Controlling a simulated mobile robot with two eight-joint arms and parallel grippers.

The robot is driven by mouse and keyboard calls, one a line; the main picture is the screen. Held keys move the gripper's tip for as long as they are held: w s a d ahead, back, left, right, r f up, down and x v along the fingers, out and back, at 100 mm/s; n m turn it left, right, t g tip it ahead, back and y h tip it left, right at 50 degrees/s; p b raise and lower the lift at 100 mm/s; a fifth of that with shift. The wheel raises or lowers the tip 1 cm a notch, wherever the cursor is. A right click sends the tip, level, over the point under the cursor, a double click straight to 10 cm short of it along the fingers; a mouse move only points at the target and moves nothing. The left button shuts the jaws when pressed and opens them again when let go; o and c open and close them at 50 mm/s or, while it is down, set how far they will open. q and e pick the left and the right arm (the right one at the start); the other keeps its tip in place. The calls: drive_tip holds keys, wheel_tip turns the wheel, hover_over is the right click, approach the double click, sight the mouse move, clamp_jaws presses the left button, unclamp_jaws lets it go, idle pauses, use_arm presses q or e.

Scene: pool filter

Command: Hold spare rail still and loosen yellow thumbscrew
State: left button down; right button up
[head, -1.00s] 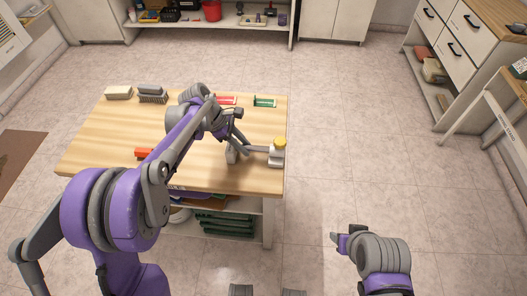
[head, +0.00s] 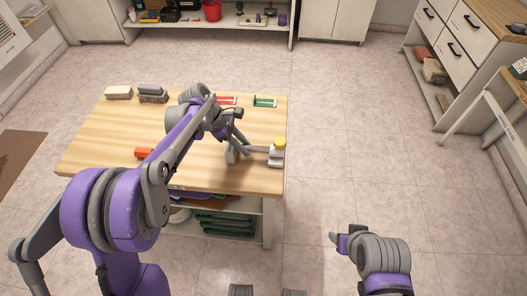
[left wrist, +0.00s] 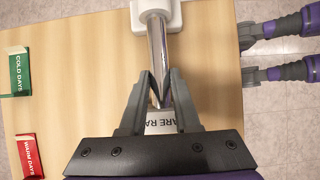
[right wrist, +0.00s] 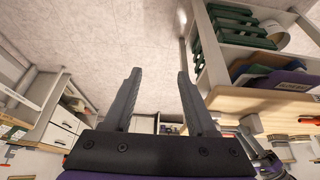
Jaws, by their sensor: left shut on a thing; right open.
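The spare rail (head: 257,149) is a shiny metal bar lying near the right edge of the wooden table. In the left wrist view the rail (left wrist: 158,45) runs up into a white block, with a partly hidden label below it. The yellow thumbscrew (head: 280,142) sits on top of the pale block (head: 276,158) at the rail's right end. My left gripper (left wrist: 161,88) is shut on the rail, away from the block. My right gripper (right wrist: 160,75) is open and empty; in the head view it is off the table, to the lower right of the thumbscrew.
The wooden table (head: 110,150) also carries a red card stand (head: 227,100), a green card stand (head: 265,101), two brushes or blocks at the back left and a red-orange item (head: 144,153). A shelf with green items (head: 228,224) is underneath. Floor right of the table is clear.

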drive_tip(key=shift+o, duration=0.7)
drive_tip(key=shift+w+a+r, duration=0.1)
drive_tip(key=shift+w+r, duration=0.15)
wheel_tip(320, 180, up, 12)
drive_tip(key=n+g, duration=0.5)
drive_tip(key=n, duration=1.3)
hover_over(280, 141)
drive_tip(key=shift+f, duration=4.7)
